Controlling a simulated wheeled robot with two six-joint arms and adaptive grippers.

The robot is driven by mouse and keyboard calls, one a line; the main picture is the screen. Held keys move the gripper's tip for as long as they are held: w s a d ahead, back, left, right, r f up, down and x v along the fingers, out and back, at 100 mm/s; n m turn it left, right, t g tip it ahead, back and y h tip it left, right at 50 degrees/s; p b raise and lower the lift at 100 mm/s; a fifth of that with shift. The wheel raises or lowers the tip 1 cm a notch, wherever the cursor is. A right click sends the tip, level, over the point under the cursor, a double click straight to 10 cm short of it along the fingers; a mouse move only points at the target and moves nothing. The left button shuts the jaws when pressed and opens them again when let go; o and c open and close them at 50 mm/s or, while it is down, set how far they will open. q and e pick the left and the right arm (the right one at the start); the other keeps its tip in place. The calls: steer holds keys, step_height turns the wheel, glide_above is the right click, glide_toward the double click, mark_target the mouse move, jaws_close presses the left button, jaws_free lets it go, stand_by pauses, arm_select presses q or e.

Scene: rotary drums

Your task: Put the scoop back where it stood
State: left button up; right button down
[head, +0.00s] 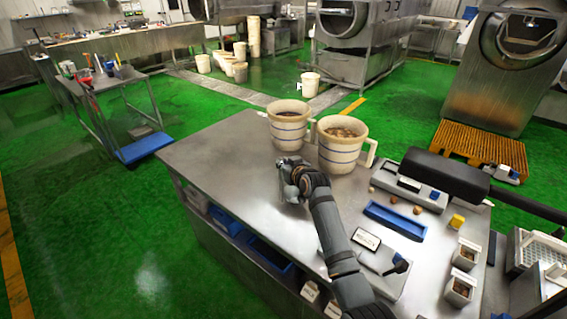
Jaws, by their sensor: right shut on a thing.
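My right gripper (289,172) is low over the steel table (225,165), just in front of the left bucket. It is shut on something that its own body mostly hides. Only a small grey piece shows at its tip, and I take this to be the scoop, though its shape cannot be made out. Two cream buckets with blue stripes stand upright at the table's back: the left bucket (288,130) and the right bucket (341,152). Both hold brown material. The gripper seems apart from both buckets. My left gripper is out of view.
A blue tray (395,221), a grey device with a display (408,184), a yellow block (457,221) and small containers (458,289) crowd the table's right side. The table's left part is bare. A dark rounded bar (445,176) crosses above the right side.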

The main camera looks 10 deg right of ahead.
steer(key=shift+f, duration=0.3)
steer(key=shift+c, duration=0.6)
jaws_free()
stand_by(0.4)
steer(key=p+v, duration=0.7)
steer(key=v, duration=0.2)
steer(key=shift+p, duration=0.4)
steer(key=shift+f, duration=0.1)
